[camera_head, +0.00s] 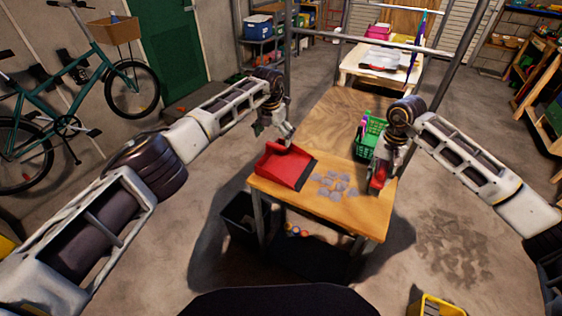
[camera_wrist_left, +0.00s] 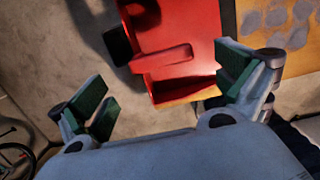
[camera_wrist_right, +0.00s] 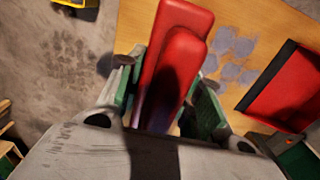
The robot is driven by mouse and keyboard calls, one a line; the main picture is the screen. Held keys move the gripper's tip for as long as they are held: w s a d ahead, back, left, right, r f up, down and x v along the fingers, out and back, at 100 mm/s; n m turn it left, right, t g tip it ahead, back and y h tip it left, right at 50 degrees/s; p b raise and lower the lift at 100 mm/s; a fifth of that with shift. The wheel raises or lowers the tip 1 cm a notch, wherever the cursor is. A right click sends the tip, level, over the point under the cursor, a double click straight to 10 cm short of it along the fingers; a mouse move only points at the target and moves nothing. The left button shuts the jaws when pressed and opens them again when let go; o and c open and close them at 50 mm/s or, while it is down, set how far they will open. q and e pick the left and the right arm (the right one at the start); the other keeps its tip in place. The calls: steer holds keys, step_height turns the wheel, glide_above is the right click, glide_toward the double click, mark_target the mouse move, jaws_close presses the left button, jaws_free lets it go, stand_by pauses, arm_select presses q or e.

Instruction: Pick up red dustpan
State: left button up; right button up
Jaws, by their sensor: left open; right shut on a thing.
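The red dustpan (camera_head: 280,166) lies on the left side of the wooden table, its dark-edged lip toward the grey patches. My left gripper (camera_head: 284,136) is open just above its back end. In the left wrist view the dustpan (camera_wrist_left: 190,22) shows beyond and between the spread green-padded fingers, its raised red handle part (camera_wrist_left: 164,58) between them; I see no finger touching it. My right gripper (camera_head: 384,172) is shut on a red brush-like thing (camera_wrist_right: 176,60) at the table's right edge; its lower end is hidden. The dustpan (camera_wrist_right: 288,90) also shows in the right wrist view.
Several grey dust patches (camera_head: 333,185) lie on the table (camera_head: 345,215) between the grippers. A green basket (camera_head: 366,150) stands behind them near my right gripper. A black bin (camera_head: 238,212) stands below the table's left side. A metal frame post (camera_head: 289,45) rises behind my left gripper.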

mark_target(276, 145)
arm_select(q)
steer(key=shift+f, duration=0.2)
stand_by(0.3)
steer(key=shift+w+d+f, duration=0.15)
steer(key=shift+f, duration=0.45)
steer(key=shift+w+d+f, duration=0.1)
steer(key=shift+d+f, duration=0.05)
steer(key=shift+f, duration=0.45)
steer(key=shift+w+f, duration=0.15)
steer(key=shift+f, duration=1.1)
steer(key=c, duration=1.4)
